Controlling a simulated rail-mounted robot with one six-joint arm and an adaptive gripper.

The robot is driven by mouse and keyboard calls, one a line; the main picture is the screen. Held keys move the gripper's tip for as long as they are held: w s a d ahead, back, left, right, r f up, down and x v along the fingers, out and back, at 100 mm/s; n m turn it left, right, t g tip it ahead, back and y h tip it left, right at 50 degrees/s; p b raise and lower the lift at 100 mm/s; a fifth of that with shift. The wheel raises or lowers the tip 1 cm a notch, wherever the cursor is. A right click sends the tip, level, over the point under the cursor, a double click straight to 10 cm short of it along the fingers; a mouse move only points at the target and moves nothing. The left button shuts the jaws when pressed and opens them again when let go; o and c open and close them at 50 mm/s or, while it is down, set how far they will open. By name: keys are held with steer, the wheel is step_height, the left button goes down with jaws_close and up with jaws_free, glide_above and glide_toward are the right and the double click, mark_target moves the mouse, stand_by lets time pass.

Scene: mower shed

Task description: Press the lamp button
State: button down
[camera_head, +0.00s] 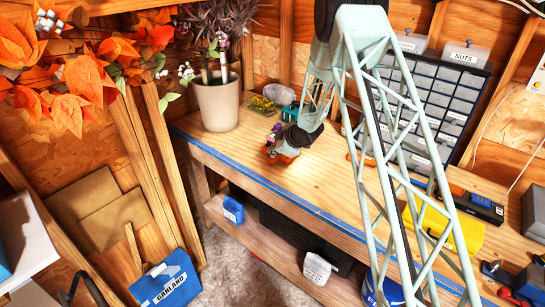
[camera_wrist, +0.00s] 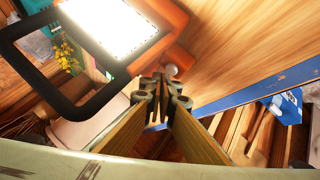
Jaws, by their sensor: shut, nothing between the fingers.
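The work lamp (camera_wrist: 172,25) is large in the wrist view, with an orange body, a dark frame and a bright lit panel (camera_wrist: 108,25). A small round pale knob (camera_wrist: 171,70), which looks like the lamp button, is on its orange side. My gripper (camera_wrist: 162,90) is shut and empty, its fingertips close to the knob. I cannot tell whether they touch. In the head view my gripper is over the workbench, and an orange part of the lamp (camera_head: 284,158) shows beneath it. The rest of the lamp is hidden there.
A potted plant (camera_head: 216,104) stands left of the lamp on the wooden workbench (camera_head: 330,190). A teal object (camera_head: 280,94) is behind. A parts cabinet (camera_head: 440,100) and a yellow case (camera_head: 455,228) are to the right. The bench's front left is clear.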

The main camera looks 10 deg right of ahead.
mark_target(273, 156)
steer(key=shift+f+b, duration=0.45)
steer(key=shift+f, duration=0.05)
stand_by(0.5)
steer(key=shift+r, duration=0.55)
stand_by(0.4)
steer(key=shift+r+p, duration=2)
steer(key=shift+r, duration=1)
steer(key=shift+r, duration=0.15)
